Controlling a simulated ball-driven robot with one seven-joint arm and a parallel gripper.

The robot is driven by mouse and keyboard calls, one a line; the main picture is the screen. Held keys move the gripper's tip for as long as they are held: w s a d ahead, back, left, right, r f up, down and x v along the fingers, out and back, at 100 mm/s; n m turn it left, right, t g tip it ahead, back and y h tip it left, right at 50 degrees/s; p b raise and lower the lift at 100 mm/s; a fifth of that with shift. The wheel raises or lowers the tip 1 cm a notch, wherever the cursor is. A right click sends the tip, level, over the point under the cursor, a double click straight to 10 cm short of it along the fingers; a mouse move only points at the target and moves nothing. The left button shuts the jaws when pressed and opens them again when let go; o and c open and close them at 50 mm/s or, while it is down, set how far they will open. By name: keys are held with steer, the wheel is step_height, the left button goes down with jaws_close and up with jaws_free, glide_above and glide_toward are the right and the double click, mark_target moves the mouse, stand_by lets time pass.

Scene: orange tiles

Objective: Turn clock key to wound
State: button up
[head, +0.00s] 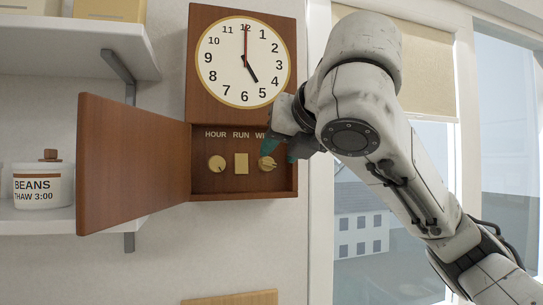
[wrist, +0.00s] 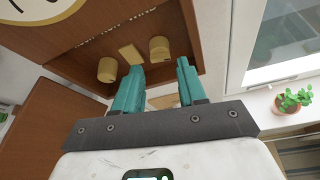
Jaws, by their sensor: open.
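A wooden wall clock (head: 243,112) has a white face and an open lower compartment. The brass clock key (head: 268,163) sits at the right of the compartment, under a label partly hidden by my gripper. It also shows in the wrist view (wrist: 160,48), just beyond and between my fingertips. My gripper (head: 279,153) is open, with teal fingers, at the right side of the compartment close to the key. In the wrist view my gripper (wrist: 160,66) has nothing between its fingers. I cannot tell whether a finger touches the key.
The wooden clock door (head: 135,160) stands open to the left. A brass HOUR knob (head: 217,163) and a RUN plate (head: 241,163) sit left of the key. Shelves with a BEANS jar (head: 40,185) are at the left. A potted plant (wrist: 291,99) stands on the sill at the right.

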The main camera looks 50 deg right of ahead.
mark_target(270, 162)
steer(key=p+x, duration=0.1)
steer(key=x, duration=0.4)
steer(key=shift+w+d+f, duration=0.1)
steer(key=shift+w+f, duration=0.05)
steer(key=shift+w, duration=0.15)
jaws_close()
